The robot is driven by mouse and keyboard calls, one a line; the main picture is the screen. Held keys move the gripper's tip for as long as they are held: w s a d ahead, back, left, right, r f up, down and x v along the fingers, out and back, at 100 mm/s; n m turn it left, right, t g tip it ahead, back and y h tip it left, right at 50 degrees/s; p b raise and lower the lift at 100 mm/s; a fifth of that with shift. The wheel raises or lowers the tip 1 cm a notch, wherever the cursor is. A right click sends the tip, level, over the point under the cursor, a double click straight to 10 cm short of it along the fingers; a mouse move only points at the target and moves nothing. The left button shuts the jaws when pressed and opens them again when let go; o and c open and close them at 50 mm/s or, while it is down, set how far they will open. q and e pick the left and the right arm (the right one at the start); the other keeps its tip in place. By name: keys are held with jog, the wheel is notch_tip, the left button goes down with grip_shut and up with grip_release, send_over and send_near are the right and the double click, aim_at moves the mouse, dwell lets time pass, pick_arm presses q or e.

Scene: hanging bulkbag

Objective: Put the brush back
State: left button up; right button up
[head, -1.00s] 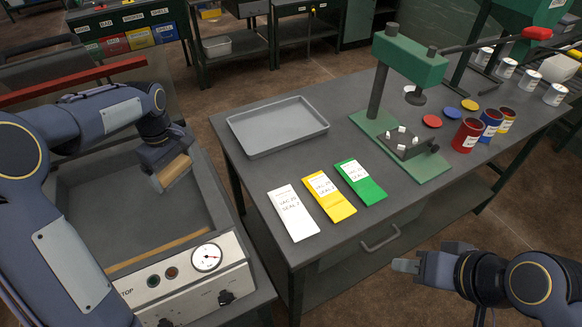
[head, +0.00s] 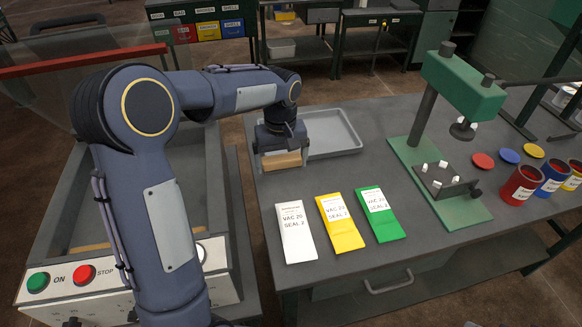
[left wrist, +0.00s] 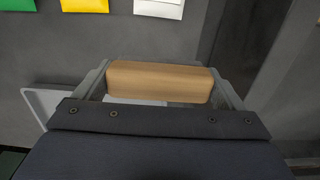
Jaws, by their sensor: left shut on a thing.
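My left gripper (head: 281,158) is shut on the brush (head: 283,161), whose pale wooden block shows between the fingers. In the left wrist view the brush (left wrist: 158,82) lies crosswise between the two fingers; a pale strip shows below the wood, and I cannot tell if it is bristles. The gripper is over the left part of the grey table (head: 262,214), in front of the left end of a shallow grey tray (head: 352,147) and partly hiding it. Only what looks like a tip of my right gripper (head: 470,324) shows at the bottom edge.
White (head: 294,232), yellow (head: 340,221) and green (head: 380,214) packets lie in front of the tray. A green press (head: 462,84) stands to the right, with paint cans (head: 522,186) beyond. The sealing machine (head: 52,280) with its open chamber stands at left.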

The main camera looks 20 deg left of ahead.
pick_arm(q)
jog(key=p, duration=0.1)
send_over(288, 179)
notch_tip(288, 179, down, 6)
jog(key=shift+f, duration=1.85)
jog(key=o, duration=0.5)
jog(key=shift+w+f, duration=0.1)
jog(key=shift+o, duration=0.9)
jog(key=shift+r, duration=0.25)
notch_tip(288, 179, up, 12)
jog(key=shift+m+t+h, duration=0.4)
jog(key=shift+m+t, duration=0.1)
jog(key=shift+m, duration=0.1)
jog(key=s+r, duration=0.1)
jog(key=s, duration=0.1)
jog(key=s+r, duration=0.3)
jog(key=s, duration=0.1)
jog(key=shift+s+a+r, duration=0.15)
jog(key=shift+a+r, duration=0.1)
jog(key=s+d+f+m+t+h, duration=0.1)
jog(key=s+d+m+t, duration=0.1)
jog(key=s, duration=1)
jog(key=s+d+f+m+t+h, duration=0.1)
jog(key=s+d, duration=0.3)
jog(key=s, duration=0.9)
jog(key=shift+d+m+t+h, duration=0.2)
jog(key=shift+m+t+h, duration=0.3)
jog(key=shift+m+t, duration=0.3)
jog(key=shift+s, duration=0.1)
